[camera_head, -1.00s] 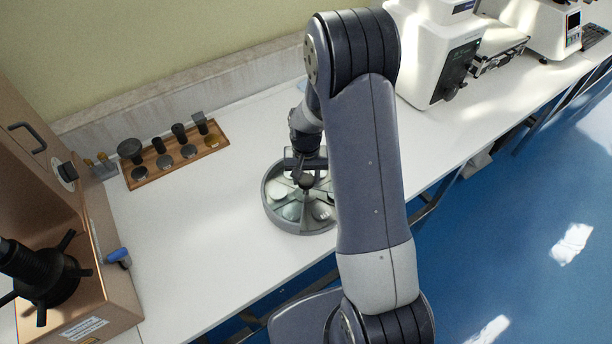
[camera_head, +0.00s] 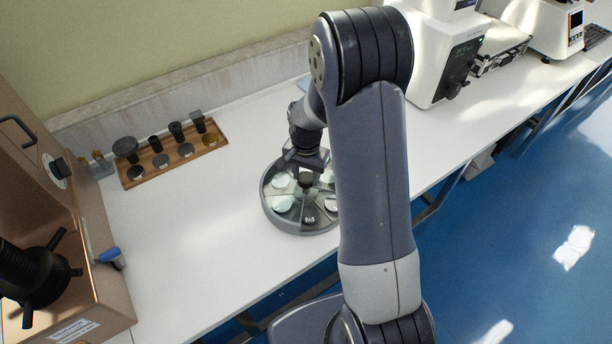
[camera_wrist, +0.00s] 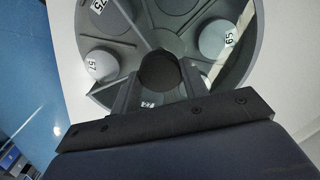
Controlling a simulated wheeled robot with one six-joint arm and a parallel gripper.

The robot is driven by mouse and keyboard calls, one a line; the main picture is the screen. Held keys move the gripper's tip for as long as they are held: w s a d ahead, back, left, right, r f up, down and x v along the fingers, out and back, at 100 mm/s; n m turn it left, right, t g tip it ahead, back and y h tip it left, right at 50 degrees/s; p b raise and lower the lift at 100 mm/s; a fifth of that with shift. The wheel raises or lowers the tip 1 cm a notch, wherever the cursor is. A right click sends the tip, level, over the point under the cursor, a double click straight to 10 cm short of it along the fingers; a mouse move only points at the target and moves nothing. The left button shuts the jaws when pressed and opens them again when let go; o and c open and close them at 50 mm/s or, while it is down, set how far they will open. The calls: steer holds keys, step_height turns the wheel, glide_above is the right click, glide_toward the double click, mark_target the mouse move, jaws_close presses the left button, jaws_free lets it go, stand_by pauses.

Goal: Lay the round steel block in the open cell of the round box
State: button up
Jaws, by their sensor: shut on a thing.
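The round grey box (camera_head: 268,212) stands on the white bench, divided into wedge cells under a clear cover. Pale discs lie in several cells, and number labels show in the wrist view. A dark round knob (camera_head: 306,181) rises at its centre; it also shows in the wrist view (camera_wrist: 160,70). My gripper (camera_wrist: 158,88) is over the box with its fingers on either side of this knob, shut on it. My arm hides the box's right edge. I cannot tell which cell is open or which disc is the round steel block.
A wooden tray (camera_head: 173,174) with dark round pieces and posts stands at the back left. A tan tester (camera_head: 85,290) with a black handwheel is at the left. White testers (camera_head: 440,60) stand at the right. The bench left of the box is clear.

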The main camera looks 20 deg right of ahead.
mark_target(306, 178)
steer(key=shift+m+b, duration=1.1)
steer(key=shift+m, duration=2.2)
steer(key=o, duration=1.4)
step_height(306, 178, up, 11)
steer(key=shift+f+b, duration=0.1)
steer(key=shift+b, duration=0.45)
